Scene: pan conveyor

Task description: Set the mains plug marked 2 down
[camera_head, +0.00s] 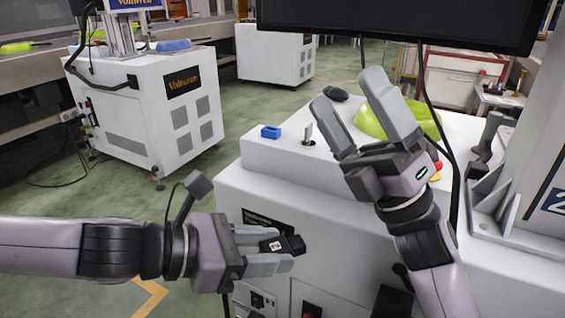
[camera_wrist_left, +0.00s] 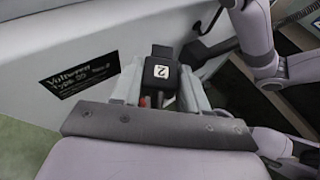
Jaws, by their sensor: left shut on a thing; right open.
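The mains plug (camera_head: 283,245) is black with a white label marked 2. My left gripper (camera_head: 277,252) is shut on it and holds it in front of the white machine's front face. In the left wrist view the plug (camera_wrist_left: 161,74) sits between the two grey fingers, label facing the camera. My right gripper (camera_head: 356,118) is open and empty, raised over the white machine's top, with its fingers apart and pointing up and away.
The white machine's top (camera_head: 270,165) carries a blue block (camera_head: 271,132), a black computer mouse (camera_head: 335,94) and a lime-green object (camera_head: 370,122). A black monitor (camera_head: 400,20) hangs above it. Another white cabinet (camera_head: 140,115) stands at the left, with green floor (camera_head: 205,170) between.

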